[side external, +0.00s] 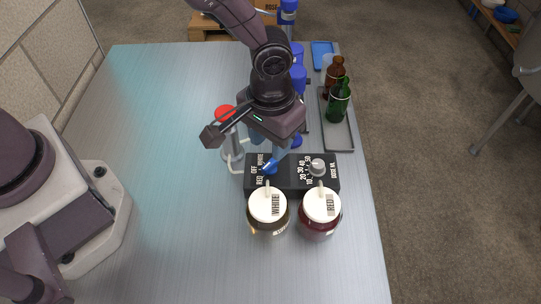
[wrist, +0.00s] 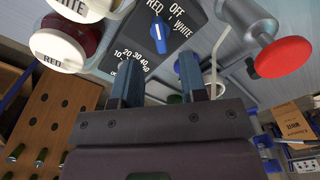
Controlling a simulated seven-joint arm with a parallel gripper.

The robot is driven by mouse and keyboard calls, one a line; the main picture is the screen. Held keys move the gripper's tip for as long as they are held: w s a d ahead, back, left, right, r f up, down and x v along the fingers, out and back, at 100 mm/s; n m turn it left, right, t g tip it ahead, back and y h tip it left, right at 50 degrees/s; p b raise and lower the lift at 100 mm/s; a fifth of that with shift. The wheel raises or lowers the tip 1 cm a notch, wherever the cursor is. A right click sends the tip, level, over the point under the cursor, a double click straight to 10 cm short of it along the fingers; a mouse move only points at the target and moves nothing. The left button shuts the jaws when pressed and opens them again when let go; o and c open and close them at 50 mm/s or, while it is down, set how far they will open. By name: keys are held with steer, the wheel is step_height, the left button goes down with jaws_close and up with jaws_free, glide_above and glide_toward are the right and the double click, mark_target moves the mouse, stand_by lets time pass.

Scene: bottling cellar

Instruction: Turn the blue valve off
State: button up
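The blue valve (side external: 270,167) is a small knob on a black control panel (side external: 293,185) lettered OFF, RED and WHITE. In the wrist view the blue knob (wrist: 158,38) is long and narrow with a pale mark, beside these words; I cannot tell for certain which word it points at. My gripper (side external: 277,156) points down close to the knob and partly covers that area. In the wrist view my gripper (wrist: 158,66) has its two fingers well apart with nothing between them. The knob shows just beyond the fingertips, and I see no contact.
Jars labelled WHITE (side external: 268,212) and RED (side external: 320,213) stand in front of the panel. A grey dose dial (side external: 317,167) is on its right. A red-topped fitting (side external: 225,113) stands behind left. Bottles (side external: 339,102) stand on the right tray.

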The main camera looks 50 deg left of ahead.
mark_target(271, 162)
steer(key=shift+f, duration=2.75)
jaws_close()
